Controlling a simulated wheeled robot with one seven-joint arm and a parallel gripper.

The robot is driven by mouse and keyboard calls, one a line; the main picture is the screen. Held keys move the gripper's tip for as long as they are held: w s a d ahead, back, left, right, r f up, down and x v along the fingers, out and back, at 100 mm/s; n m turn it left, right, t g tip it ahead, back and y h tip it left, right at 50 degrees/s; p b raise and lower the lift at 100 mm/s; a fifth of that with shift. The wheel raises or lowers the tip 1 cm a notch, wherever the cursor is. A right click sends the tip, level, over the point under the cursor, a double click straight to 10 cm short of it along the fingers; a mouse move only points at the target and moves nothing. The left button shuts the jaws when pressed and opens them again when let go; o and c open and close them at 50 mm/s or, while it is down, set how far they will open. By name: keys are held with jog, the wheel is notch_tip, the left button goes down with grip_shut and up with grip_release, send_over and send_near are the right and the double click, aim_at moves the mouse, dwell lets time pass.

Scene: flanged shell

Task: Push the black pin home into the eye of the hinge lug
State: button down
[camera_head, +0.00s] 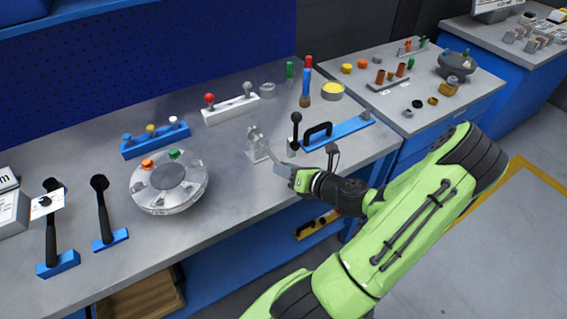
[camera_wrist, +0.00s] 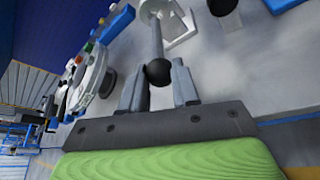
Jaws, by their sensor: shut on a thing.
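The hinge lug (camera_head: 256,144) is a pale grey bracket standing on the bench, and its round eye plate (camera_wrist: 152,8) shows at the top of the wrist view. A pin with a grey shank (camera_wrist: 157,42) and a black ball head (camera_wrist: 158,73) runs from my fingers to the lug. My gripper (camera_head: 280,170) is close to the lug, on its near right side. In the wrist view my gripper (camera_wrist: 159,80) has its two grey fingers on either side of the ball head, shut on it. The shank meets the lug, but how deep it sits in the eye I cannot tell.
A black-knobbed upright lever (camera_head: 295,131) and a blue bar with a black handle (camera_head: 338,132) stand just right of the lug. A round flanged shell (camera_head: 168,188) lies to the left. The white block with knobs (camera_head: 230,109) is behind. Bare bench lies between shell and lug.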

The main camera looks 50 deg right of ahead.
aim_at(267, 147)
jog(key=shift+s+a+r+p, duration=0.1)
jog(key=shift+s+a+p, duration=0.1)
jog(key=shift+s, duration=0.15)
jog(key=shift+s+a+p, duration=0.1)
jog(key=shift+s+p, duration=0.1)
jog(key=shift+s, duration=0.15)
jog(key=shift+w+r+n+g+h+p, duration=0.35)
jog(key=shift+w+p, duration=0.3)
jog(key=shift+p, duration=0.55)
jog(key=shift+w+d+p, duration=0.1)
jog(key=shift+w+p, duration=0.2)
jog(key=shift+p, duration=0.2)
jog(key=shift+f+h, duration=0.15)
jog(key=shift+h, duration=0.1)
jog(key=shift+p, duration=0.65)
jog(key=shift+w+d+p, duration=0.4)
jog(key=shift+w+p, duration=0.45)
jog(key=shift+w, duration=0.55)
jog(key=shift+w+d+p, duration=0.45)
jog(key=shift+w+p, duration=0.4)
jog(key=shift+w, duration=0.55)
jog(key=shift+w+d+p, duration=0.4)
jog(key=shift+w+p, duration=0.45)
jog(key=shift+w, duration=0.55)
